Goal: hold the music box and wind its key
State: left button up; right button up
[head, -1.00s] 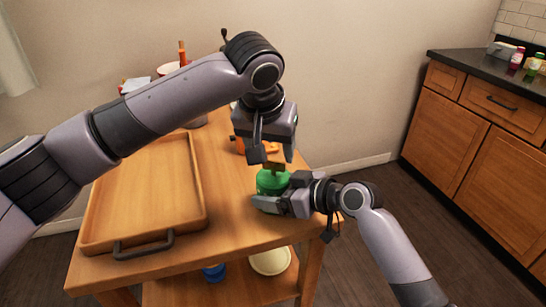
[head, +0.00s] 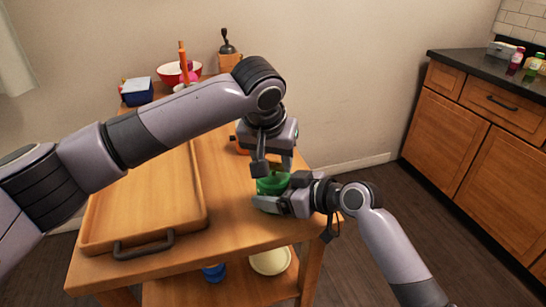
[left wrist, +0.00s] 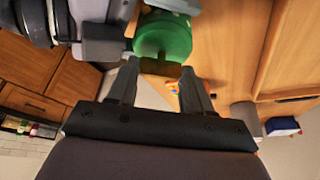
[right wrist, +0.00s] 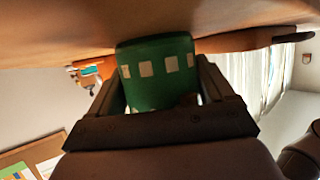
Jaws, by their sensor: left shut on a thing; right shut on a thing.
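The music box (head: 272,184) is a green cylinder standing upright on the wooden table near its right end. In the right wrist view the box (right wrist: 157,85) shows a band of cream squares. My right gripper (head: 275,198) is shut on its body from the right side. My left gripper (head: 272,168) points down from above, right over the box's top. In the left wrist view its fingers are shut on the wooden key (left wrist: 160,69) at the top of the box. In the head view the left gripper hides the key.
A wooden tray (head: 116,246) with a dark handle takes up the table's left side. An orange object (head: 240,146) lies behind the grippers. A red bowl (head: 166,75), a blue container (head: 137,97) and a grinder (head: 228,55) stand at the back.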

pick_arm(q)
jog(key=shift+m, duration=0.3)
jog(key=m, duration=0.2)
jog(key=m+g+h, duration=0.1)
jog(key=shift+a+m+h, duration=0.15)
jog(key=shift+m+h, duration=0.15)
jog(key=shift+m, duration=0.1)
jog(key=m, duration=0.2)
jog(key=m+g+h, duration=0.1)
jog(key=m, duration=0.2)
jog(key=shift+w+g, duration=0.15)
jog(key=shift+g, duration=0.15)
jog(key=m+g, duration=0.1)
jog(key=m, duration=0.4)
jog(key=shift+w+g+h, duration=0.15)
jog(key=shift+g+h, duration=0.25)
jog(key=shift+w+r+m+g, duration=0.1)
jog(key=shift+m+g, duration=0.7)
jog(key=shift+m, duration=1.4)
jog(key=shift+a, duration=0.1)
jog(key=o, duration=0.8)
jog(key=shift+v, duration=3.75)
